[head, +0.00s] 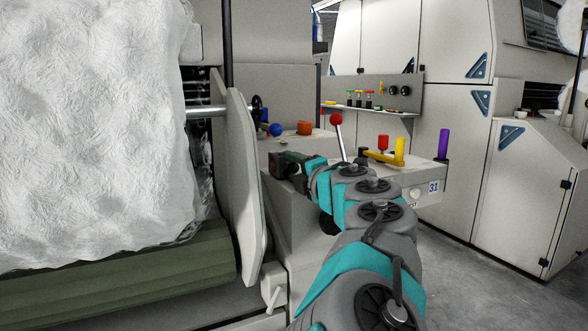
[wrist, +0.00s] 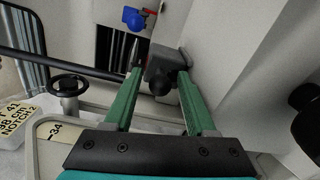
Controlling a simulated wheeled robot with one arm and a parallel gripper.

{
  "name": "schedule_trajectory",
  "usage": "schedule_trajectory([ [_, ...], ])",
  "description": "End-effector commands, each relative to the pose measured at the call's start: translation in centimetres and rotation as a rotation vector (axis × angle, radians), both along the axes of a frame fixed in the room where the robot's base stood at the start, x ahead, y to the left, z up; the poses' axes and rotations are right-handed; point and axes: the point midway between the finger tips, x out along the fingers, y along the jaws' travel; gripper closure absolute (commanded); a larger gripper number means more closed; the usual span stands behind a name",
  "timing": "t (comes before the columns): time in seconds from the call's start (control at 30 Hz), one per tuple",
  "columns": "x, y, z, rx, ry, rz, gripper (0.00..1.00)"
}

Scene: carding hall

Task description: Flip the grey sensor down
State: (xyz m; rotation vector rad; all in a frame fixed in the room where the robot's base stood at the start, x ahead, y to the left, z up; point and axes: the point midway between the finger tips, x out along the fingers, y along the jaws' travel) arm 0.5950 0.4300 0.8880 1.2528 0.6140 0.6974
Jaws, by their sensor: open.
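The grey sensor looks to be the dark grey block (wrist: 163,62) with a round black end, at the top centre of the wrist view, beside a pale grey panel. My gripper (wrist: 158,72) is open, its two green fingers reaching toward the block, one on each side of its lower part in the picture. I cannot tell whether the fingers touch it. In the head view my gripper (head: 288,160) is at the machine's side, right of the pale upright plate; the sensor cannot be made out there.
A blue part (wrist: 133,18) lies beyond the left finger. A black handwheel (wrist: 68,86) and a dark bar are at left. In the head view, a red-knobbed lever (head: 337,120), a yellow handle (head: 400,150) and a purple handle (head: 443,144) stand near my arm. White fleece (head: 90,130) fills the left.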

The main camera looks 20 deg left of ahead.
Motion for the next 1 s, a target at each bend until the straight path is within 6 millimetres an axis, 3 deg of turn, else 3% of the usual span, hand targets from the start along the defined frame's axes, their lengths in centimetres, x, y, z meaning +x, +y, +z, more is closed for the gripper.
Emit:
schedule_trajectory([
  [0.37, 0.2, -0.1, 0.1, 0.027, 0.037, 0.001, 0.38],
  [0.67, 1.1, -0.9, 0.9, 0.264, 0.314, 0.004, 0.38],
  [1.0, 2.6, -2.2, 0.6, 0.56, 0.66, 0.001, 0.38],
])
